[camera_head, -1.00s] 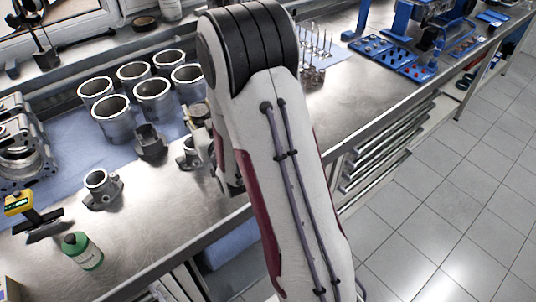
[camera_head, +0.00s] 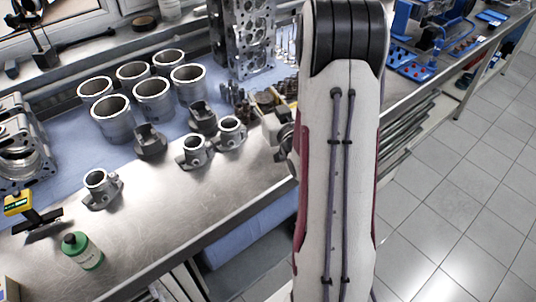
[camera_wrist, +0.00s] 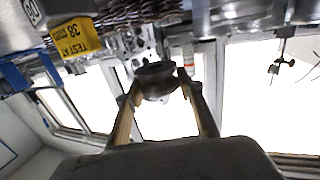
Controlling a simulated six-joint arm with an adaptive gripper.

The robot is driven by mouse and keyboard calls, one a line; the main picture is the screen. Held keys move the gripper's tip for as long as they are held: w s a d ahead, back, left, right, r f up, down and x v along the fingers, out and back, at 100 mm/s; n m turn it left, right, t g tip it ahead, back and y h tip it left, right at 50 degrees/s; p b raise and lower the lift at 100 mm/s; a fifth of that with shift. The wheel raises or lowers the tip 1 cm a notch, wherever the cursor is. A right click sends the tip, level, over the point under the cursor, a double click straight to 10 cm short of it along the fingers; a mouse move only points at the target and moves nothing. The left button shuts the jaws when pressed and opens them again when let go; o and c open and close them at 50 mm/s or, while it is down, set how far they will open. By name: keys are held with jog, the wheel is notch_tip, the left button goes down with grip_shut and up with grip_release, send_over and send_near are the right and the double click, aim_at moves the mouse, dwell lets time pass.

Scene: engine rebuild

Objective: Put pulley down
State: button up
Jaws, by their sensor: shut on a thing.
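In the wrist view, my gripper (camera_wrist: 159,83) has its two yellowish fingers shut on a dark round metal part, which I take to be the pulley (camera_wrist: 156,76). The pulley sits between the fingertips, in front of bright windows and below the upside-down bench items. In the head view, only a small part of my gripper (camera_head: 271,128) shows at the left edge of my arm, over the workbench (camera_head: 150,215). My arm hides most of it, and I cannot make out the pulley clearly there. Whether the pulley touches the bench is not clear.
Several cylinder liners (camera_head: 152,98) stand on a blue mat. An engine block (camera_head: 243,40) stands at the back. The front middle of the bench is clear.

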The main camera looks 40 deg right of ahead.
jog(key=s+d+n+y, duration=0.1)
jog(key=s+d+y, duration=0.1)
jog(key=s+d, duration=0.25)
jog(key=n+y, duration=0.5)
jog(key=y, duration=0.1)
send_over(268, 155)
jog(key=shift+f, duration=0.25)
jog(key=shift+f, duration=0.1)
jog(key=shift+f, duration=2.8)
jog(key=shift+f, duration=1.9)
jog(key=shift+f, duration=0.2)
